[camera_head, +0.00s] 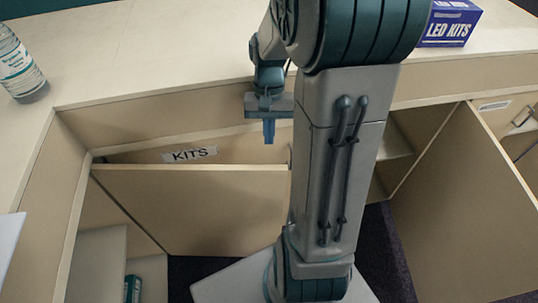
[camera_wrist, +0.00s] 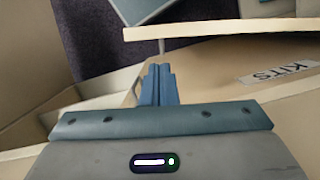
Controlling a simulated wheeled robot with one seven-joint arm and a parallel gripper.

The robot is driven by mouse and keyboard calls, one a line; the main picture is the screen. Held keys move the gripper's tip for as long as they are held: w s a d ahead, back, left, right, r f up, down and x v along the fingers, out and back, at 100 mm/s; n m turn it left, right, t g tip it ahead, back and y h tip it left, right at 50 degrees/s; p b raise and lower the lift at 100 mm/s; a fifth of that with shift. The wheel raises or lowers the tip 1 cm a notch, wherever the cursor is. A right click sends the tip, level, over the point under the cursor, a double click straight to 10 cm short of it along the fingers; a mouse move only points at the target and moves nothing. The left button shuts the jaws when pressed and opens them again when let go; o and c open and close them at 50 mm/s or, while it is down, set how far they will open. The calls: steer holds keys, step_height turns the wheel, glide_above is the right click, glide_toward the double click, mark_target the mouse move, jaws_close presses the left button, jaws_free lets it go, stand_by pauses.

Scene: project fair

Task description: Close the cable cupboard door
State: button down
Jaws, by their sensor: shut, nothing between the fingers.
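My gripper (camera_head: 268,131) is shut and empty, with its blue fingers pointing down in front of the counter edge. It also shows in the wrist view (camera_wrist: 158,85). A beige door panel (camera_head: 200,210) stands out below it at the left, its top edge visible. Just behind that edge is a front with a "KITS" label (camera_head: 190,154), also seen in the wrist view (camera_wrist: 280,72). Another beige door (camera_head: 460,205) stands open at the right, beside an open compartment (camera_head: 395,148). No label reading "cable" is legible, so I cannot tell which door is the cable cupboard's.
The counter (camera_head: 150,50) runs along the back and left. A bottle (camera_head: 18,65) and a blue "LED KITS" box (camera_head: 450,23) stand on it. A front with a small label (camera_head: 493,106) and a handle (camera_head: 524,117) is at far right. Dark floor (camera_head: 385,250) shows between the doors.

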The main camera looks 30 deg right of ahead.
steer(key=x, duration=0.7)
